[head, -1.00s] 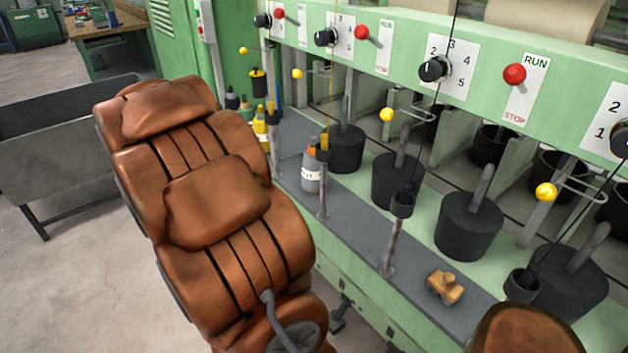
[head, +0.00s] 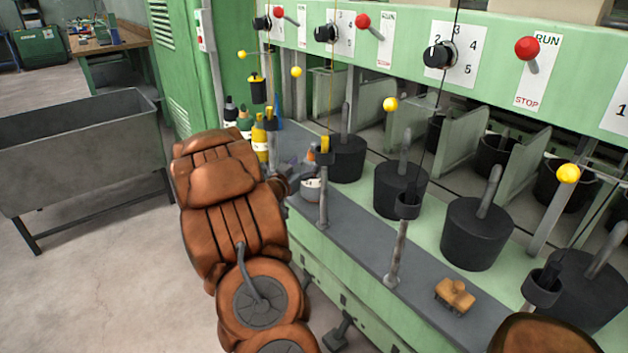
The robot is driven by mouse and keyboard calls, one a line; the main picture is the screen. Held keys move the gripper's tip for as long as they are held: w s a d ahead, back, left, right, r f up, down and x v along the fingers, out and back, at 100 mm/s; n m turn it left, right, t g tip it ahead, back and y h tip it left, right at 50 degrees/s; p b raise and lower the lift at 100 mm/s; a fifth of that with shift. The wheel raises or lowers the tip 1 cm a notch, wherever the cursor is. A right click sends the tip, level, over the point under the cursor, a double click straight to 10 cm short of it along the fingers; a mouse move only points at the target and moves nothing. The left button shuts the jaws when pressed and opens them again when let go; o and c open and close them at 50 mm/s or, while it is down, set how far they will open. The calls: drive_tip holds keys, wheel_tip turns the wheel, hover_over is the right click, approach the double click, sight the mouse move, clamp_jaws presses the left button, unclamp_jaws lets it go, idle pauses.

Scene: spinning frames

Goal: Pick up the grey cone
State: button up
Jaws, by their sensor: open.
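A grey, bottle-like tapering thing with a white label and an orange tip (head: 311,184) stands on the grey ledge of the green machine, behind a thin post. It is the closest match to the grey cone, but I cannot tell for sure. My brown arm reaches toward it from the lower middle. My gripper (head: 290,182) is at its left side, dark and small in the picture, and open. The arm partly hides the gripper, and I cannot tell whether the fingers touch the grey thing.
Thin posts rise along the ledge (head: 355,252). Black pots with handles (head: 474,232) stand behind it. Bottles (head: 260,140) stand left of the grey thing. A small tan block-like object (head: 455,296) lies on the ledge. A grey metal trough (head: 80,145) stands at left on open floor.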

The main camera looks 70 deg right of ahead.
sight(311, 160)
drive_tip(key=shift+s+d, duration=0.2)
drive_tip(key=shift+d, duration=1.2)
drive_tip(key=shift+s+d, duration=0.2)
drive_tip(key=shift+d, duration=1.2)
clamp_jaws()
